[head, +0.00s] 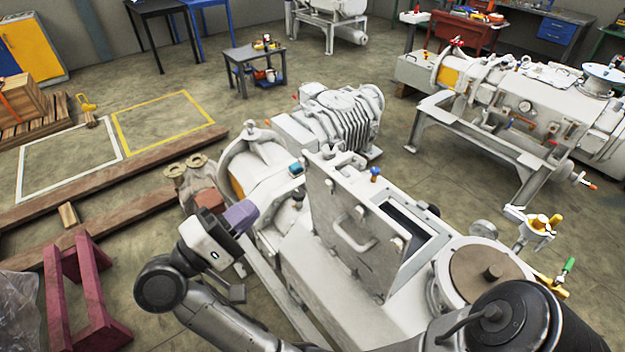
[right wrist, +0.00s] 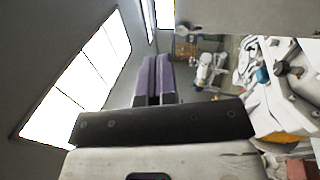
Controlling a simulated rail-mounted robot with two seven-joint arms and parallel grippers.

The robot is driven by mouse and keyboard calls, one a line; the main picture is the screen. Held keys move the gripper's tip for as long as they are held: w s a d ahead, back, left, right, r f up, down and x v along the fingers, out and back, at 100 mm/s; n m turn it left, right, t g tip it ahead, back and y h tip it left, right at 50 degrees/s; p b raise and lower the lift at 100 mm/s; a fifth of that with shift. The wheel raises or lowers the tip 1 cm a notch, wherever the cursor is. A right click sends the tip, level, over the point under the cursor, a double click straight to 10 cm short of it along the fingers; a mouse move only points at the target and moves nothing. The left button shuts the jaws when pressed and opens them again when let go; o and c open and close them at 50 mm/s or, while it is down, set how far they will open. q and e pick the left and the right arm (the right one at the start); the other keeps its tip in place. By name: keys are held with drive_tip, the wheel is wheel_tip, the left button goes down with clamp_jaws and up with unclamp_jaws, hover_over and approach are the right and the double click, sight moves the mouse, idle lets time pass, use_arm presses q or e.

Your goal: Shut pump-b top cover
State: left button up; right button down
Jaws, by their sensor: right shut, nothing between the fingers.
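The top cover (head: 338,240) of the near pump is a grey plate with a bar handle. It stands open, raised at a steep tilt beside the rectangular opening (head: 412,226) in the pump's top. My right gripper (head: 246,214), with purple fingers, is shut and empty to the left of the cover, apart from it. Its closed fingers (right wrist: 153,78) also show in the right wrist view. A pale flat surface at the top of that view cannot be told for sure. My left gripper is not in view.
A ribbed motor housing (head: 340,118) stands behind the cover. A round brown lid (head: 487,272) and valves with yellow and green handles (head: 558,280) lie to the right. A second pump (head: 510,105) stands at the back right. Open floor lies at the left beyond wooden beams (head: 95,195).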

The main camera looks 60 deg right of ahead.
drive_tip(key=m+y, duration=0.2)
drive_tip(key=p, duration=0.2)
approach(321, 171)
drive_tip(key=x, duration=0.5)
drive_tip(key=shift+s+d, duration=0.1)
drive_tip(key=shift+d, duration=0.3)
drive_tip(key=shift+p+x, duration=0.35)
drive_tip(key=shift+x, duration=0.5)
drive_tip(key=shift+d, duration=0.1)
